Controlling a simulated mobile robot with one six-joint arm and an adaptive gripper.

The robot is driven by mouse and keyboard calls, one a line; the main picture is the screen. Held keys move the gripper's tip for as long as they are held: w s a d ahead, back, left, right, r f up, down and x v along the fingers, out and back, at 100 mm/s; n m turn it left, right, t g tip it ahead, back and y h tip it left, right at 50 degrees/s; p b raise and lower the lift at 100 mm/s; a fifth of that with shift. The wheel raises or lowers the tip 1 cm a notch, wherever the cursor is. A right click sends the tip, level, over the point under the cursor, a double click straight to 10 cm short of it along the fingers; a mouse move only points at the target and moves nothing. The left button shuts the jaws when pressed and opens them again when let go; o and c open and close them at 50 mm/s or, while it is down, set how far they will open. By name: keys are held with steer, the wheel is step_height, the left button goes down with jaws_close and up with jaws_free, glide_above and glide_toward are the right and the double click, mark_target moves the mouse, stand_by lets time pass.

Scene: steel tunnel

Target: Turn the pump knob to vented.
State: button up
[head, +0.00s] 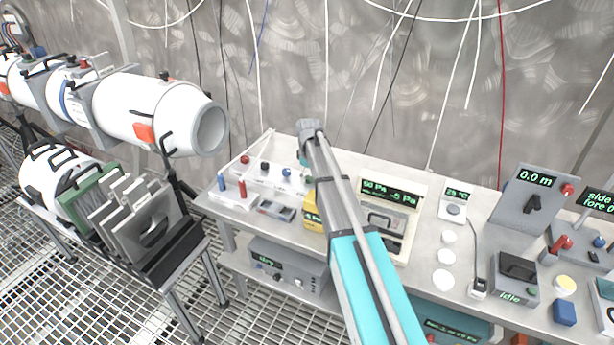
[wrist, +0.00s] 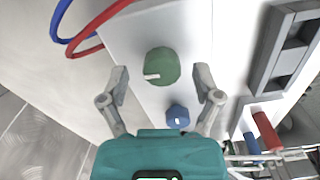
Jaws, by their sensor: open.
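A round green knob (wrist: 162,64) with a white pointer mark sits on a pale panel in the wrist view. Its mark points to the left and slightly down. A smaller blue knob (wrist: 177,116) with a white mark is below it. No lettering is readable, so I cannot tell which is the pump knob or which position is vented. My gripper (wrist: 160,82) is open and empty, its fingertips on either side of the green knob's lower edge in the picture. I see no contact; the depth gap is unclear.
Red and blue cables (wrist: 85,38) loop left of the panel. A red cylinder (wrist: 266,132) and a blue one stand at lower right. In the head view the bench also carries a pressure readout (head: 392,194) and several white discs. A white tube (head: 150,110) stands at left.

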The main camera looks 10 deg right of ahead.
mark_target(309, 178)
steer(key=shift+s+r+m+p, duration=0.1)
steer(key=shift+r+m+p, duration=0.5)
steer(key=shift+r+p, duration=0.2)
step_height(309, 178, up, 12)
steer(key=m+p, duration=1.2)
steer(key=m, duration=0.1)
steer(key=shift+s, duration=0.15)
steer(key=shift+f, duration=0.1)
step_height(309, 178, down, 14)
steer(key=b, duration=1.3)
steer(key=shift+a+r+b, duration=0.1)
steer(key=shift+r+b, duration=0.15)
steer(key=shift+b, duration=0.1)
